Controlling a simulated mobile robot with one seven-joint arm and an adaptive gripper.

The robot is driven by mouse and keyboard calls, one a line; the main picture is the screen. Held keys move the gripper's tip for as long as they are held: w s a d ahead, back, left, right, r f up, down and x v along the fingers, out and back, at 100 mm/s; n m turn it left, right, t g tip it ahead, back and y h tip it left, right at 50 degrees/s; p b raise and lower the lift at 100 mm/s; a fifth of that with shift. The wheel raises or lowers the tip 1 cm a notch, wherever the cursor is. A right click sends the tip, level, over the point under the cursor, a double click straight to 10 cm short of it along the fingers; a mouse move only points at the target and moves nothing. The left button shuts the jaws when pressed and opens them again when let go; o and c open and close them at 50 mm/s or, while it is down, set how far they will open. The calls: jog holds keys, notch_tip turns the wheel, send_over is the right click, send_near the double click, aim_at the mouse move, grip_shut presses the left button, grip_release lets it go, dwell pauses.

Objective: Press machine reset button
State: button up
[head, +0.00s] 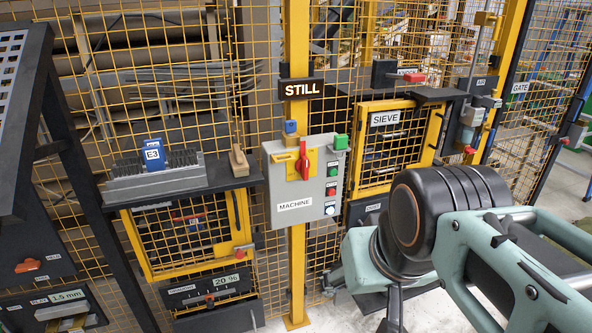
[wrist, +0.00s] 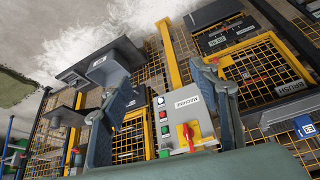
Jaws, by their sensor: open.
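The grey MACHINE control box (head: 305,195) is fixed to a yellow post in the head view. It bears a red rotary switch (head: 303,160) on a yellow plate. A green button (head: 333,170), a red button (head: 331,191) and a white-blue button (head: 329,210) run down its right side; no reset label is readable. In the wrist view the box (wrist: 200,127) appears upside down, beyond and between the fingers, with the white button (wrist: 160,101) uppermost. My gripper (wrist: 163,82) is open and empty, apart from the box. In the head view the fingers are mostly hidden.
A STILL sign (head: 301,89) hangs above the box. A shelf (head: 185,184) with a grey block and a brush stands left. The SIEVE door (head: 385,145) and a dark shelf (head: 440,94) stand right. Yellow mesh fencing lies behind; floor shows below.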

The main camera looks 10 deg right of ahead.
grip_shut()
dwell(1.4)
